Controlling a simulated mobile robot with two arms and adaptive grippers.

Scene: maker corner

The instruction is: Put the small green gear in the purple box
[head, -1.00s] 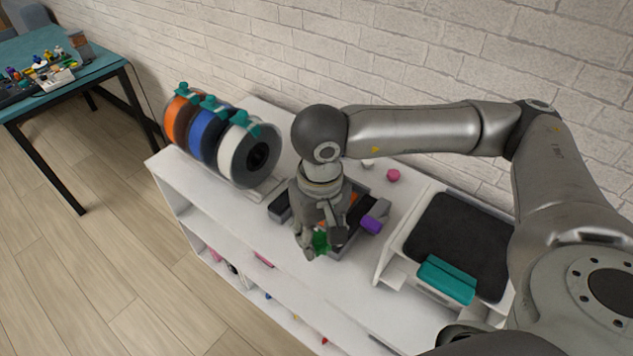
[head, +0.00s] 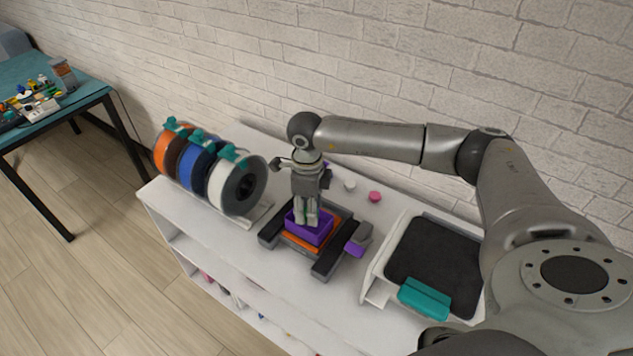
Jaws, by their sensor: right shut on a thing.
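The purple box (head: 300,233) stands on an orange plate in a dark grey frame on the white shelf top. My right gripper (head: 311,222) points straight down at the box, with its fingertips at or inside the box opening. Its fingers are closed together on the small green gear, which is hidden by the fingers and the box wall. I cannot tell whether the gear touches the box floor. My left gripper is not in view.
Spools of orange, blue and white filament (head: 238,186) stand left of the box. A grey block with a purple end (head: 355,249) is close on its right. A black-topped unit with a teal piece (head: 424,299) stands further right. A brick wall is behind.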

